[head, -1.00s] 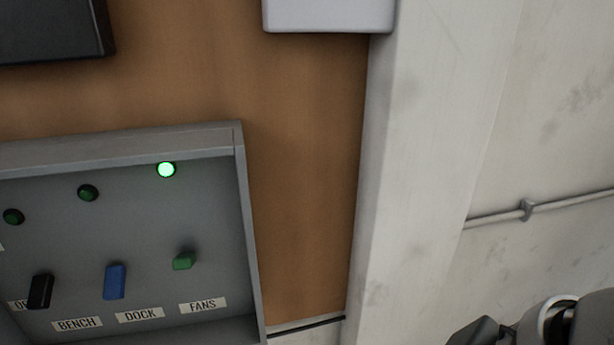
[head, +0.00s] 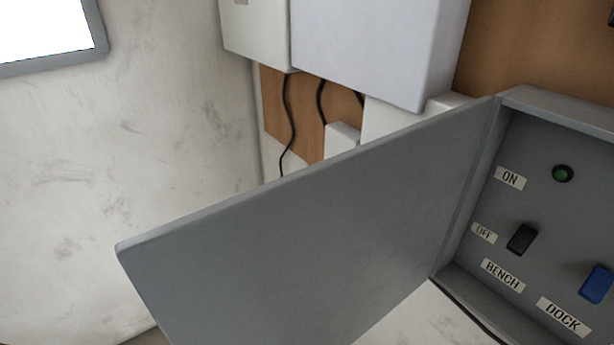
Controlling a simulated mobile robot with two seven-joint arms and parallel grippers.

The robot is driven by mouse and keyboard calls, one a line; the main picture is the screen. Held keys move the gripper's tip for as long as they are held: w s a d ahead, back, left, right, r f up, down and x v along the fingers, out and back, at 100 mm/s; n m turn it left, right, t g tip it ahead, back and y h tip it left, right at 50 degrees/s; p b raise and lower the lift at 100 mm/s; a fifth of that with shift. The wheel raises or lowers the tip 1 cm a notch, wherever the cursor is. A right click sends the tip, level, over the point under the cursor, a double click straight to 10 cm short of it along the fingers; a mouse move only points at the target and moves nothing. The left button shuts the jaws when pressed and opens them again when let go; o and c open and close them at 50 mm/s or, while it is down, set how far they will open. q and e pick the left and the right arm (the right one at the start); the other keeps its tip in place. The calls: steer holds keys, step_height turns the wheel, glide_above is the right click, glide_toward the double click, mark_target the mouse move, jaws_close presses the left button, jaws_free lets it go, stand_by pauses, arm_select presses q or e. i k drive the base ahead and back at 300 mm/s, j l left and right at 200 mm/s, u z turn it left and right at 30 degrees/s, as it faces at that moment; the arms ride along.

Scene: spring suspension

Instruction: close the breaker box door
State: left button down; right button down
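The breaker box (head: 552,103) is a grey open box at the right of the head view, cut off by the right edge. Its grey door (head: 310,235) stands wide open, hinged on the box's left side and swung out toward the lower left. Inside the box are a black switch (head: 522,240) above the BENCH label, a blue switch (head: 597,284) above the DOCK label, and an unlit green lamp (head: 562,173). Neither of my grippers shows now.
White boxes (head: 375,45) hang on the wall above the door, with black cables (head: 289,115) below them over a brown panel (head: 288,115). A pale wall (head: 130,170) fills the left, with a grey-framed bright panel (head: 50,30) at the top left.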

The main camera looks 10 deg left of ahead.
mark_target(320, 253)
steer(key=i+j, duration=0.1)
steer(key=j, duration=0.2)
steer(key=i+j, duration=0.1)
steer(key=j, duration=0.15)
steer(key=i+j+z, duration=0.1)
steer(key=j, duration=0.2)
steer(key=i+j+z, duration=0.1)
steer(key=j+z, duration=0.15)
steer(key=z, duration=0.2)
steer(key=j+z, duration=0.25)
steer(key=z, duration=0.15)
steer(key=j+z, duration=0.25)
steer(key=z, duration=0.2)
steer(key=j+z, duration=0.3)
steer(key=z, duration=0.15)
steer(key=k+j+u, duration=0.35)
steer(key=k+j, duration=0.25)
steer(key=j, duration=0.1)
